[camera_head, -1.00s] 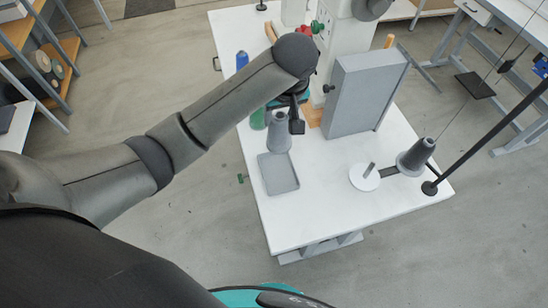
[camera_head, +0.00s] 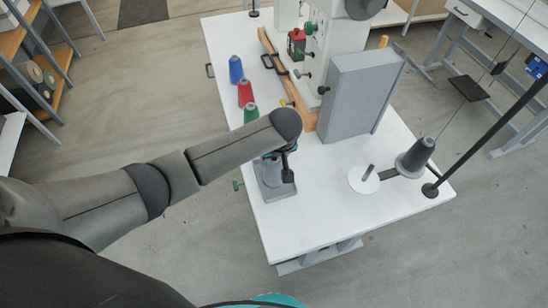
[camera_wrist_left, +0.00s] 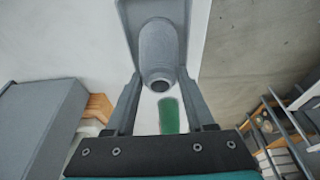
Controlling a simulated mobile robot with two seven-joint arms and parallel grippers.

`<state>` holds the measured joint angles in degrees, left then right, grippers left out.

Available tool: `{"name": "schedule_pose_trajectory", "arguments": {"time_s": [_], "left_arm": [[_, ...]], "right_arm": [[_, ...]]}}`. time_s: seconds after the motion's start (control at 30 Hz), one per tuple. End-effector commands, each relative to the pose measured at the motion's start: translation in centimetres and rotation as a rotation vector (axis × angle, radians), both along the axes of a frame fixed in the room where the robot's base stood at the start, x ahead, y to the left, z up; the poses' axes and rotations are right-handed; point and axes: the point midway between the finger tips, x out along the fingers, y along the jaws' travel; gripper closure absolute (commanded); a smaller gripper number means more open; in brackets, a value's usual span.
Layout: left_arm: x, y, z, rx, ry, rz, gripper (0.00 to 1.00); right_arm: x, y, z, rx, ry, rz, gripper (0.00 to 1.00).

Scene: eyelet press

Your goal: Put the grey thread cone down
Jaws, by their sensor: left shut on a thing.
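The grey thread cone (camera_head: 271,173) is in my left gripper (camera_head: 286,176), at the grey tray (camera_head: 264,194) near the table's left front edge. In the left wrist view the cone (camera_wrist_left: 158,48) lies between the two fingers (camera_wrist_left: 159,78), which are shut on its narrow end. The tray (camera_wrist_left: 128,14) shows behind its wide end. I cannot tell whether the cone's base touches the tray floor. In the head view my arm and gripper partly hide the cone and tray. My right gripper is not in view.
Blue (camera_head: 235,69), red (camera_head: 245,93) and green (camera_head: 250,113) cones stand in a row behind the tray. A grey box (camera_head: 352,95) stands to the right. A dark grey cone (camera_head: 415,158) and a white disc with a peg (camera_head: 364,180) are farther right. The front table is clear.

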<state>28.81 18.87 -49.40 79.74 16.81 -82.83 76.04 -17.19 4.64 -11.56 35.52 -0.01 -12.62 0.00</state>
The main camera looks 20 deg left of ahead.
Motion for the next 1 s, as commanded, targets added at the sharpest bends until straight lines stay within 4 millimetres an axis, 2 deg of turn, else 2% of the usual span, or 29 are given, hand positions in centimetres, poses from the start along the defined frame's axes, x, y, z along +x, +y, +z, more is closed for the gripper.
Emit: {"name": "schedule_pose_trajectory", "arguments": {"time_s": [0.27,0.3,0.57,0.83,1.0], "left_arm": [[0.1,0.0,-0.1,-0.001,-0.002,-0.001,1.00],[0.0,0.0,-0.2,-0.001,-0.001,0.000,0.45],[0.0,0.0,-0.2,-0.001,-0.001,0.000,0.16],[0.1,0.0,0.0,0.000,-0.001,0.000,0.16],[-0.2,-0.3,1.4,-0.002,-0.002,-0.001,0.16]], "right_arm": [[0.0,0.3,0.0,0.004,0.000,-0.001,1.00],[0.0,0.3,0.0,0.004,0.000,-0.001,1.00],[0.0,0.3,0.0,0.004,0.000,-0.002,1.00],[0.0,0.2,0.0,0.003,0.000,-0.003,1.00],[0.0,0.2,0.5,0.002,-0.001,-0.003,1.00]]}}
